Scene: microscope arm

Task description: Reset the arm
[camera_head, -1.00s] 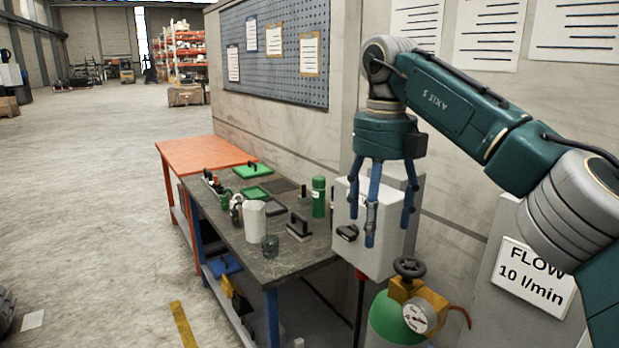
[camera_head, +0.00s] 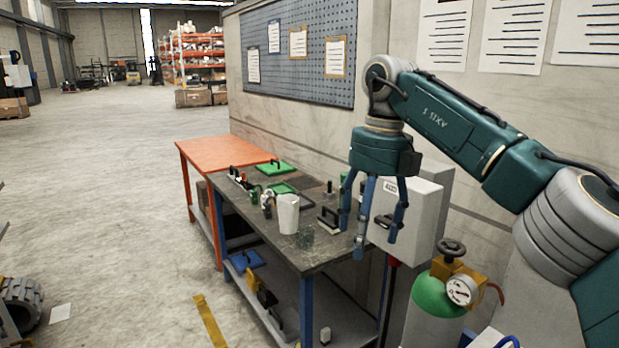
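The only arm in view is a teal arm (camera_head: 440,112) marked "AXIS 5", which comes in from the right and which I take as my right arm. Its gripper (camera_head: 372,236) points down with several blue fingers spread apart and nothing between them. In the picture it overlaps the right end of the workbench and a grey wall box (camera_head: 420,222) with a small label. I cannot tell whether the fingers touch the box. My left gripper is not in view. No microscope can be made out.
A green gas cylinder (camera_head: 437,298) with a gauge (camera_head: 461,290) stands below the box. The floor at left is mostly open.

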